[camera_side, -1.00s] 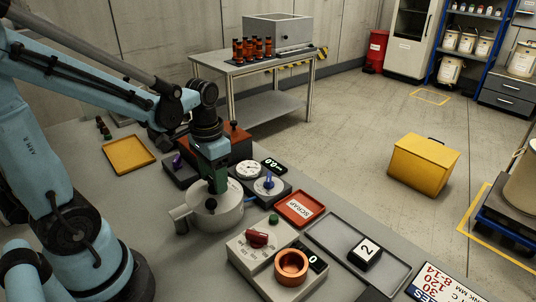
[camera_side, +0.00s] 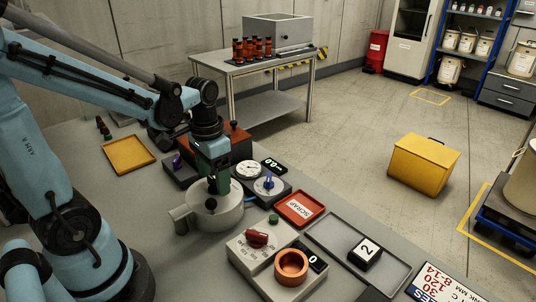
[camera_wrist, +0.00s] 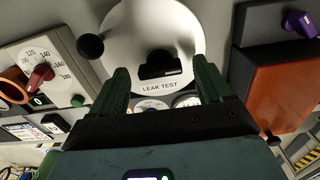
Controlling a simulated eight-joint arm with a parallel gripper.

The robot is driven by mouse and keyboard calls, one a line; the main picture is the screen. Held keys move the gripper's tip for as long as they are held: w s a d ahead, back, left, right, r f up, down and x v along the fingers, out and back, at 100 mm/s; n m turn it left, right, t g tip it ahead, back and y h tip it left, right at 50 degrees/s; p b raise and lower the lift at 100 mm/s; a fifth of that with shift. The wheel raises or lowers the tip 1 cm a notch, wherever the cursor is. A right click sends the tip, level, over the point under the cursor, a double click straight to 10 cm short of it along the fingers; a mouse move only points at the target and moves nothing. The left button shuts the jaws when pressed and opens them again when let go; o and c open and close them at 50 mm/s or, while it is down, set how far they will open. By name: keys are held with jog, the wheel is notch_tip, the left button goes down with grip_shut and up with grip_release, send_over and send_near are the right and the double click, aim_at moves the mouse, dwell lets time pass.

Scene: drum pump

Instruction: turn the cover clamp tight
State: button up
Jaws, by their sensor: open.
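The round grey pot (camera_side: 228,220) stands on the bench below my gripper, with a spout or handle on its left side. In the wrist view its pale cover (camera_wrist: 128,35) reads "LEAK TEST". The cover clamp appears to be the black bar (camera_wrist: 160,68) at the cover's centre. A black ball knob (camera_wrist: 90,46) shows at the cover's left edge; a dark ball (camera_side: 211,203) shows in the side view. My gripper (camera_wrist: 163,75) has green fingers spread apart, one on each side of the black bar, with visible gaps. It is open and empty. The gripper (camera_side: 217,187) partly hides the clamp in the side view.
A dial box with a red knob (camera_side: 257,238) and orange ring (camera_side: 291,266) stands in front of the pot to the right. Gauges (camera_side: 268,184) and an orange-brown box (camera_side: 238,143) are close behind. A red SCRAP tray (camera_side: 300,208) lies to the right.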

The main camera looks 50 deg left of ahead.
aim_at(214, 180)
notch_tip(214, 180, up, 12)
dwell(0.6)
jog(key=shift+d+f, duration=0.1)
jog(key=shift+f, duration=0.05)
jog(key=w+d+f+t, duration=0.1)
jog(key=d+f+t, duration=0.4)
jog(key=d+t, duration=0.1)
jog(key=shift+d+f+t, duration=0.2)
jog(key=shift+d+t, duration=0.15)
jog(key=shift+t, duration=0.25)
jog(key=shift+c, duration=0.3)
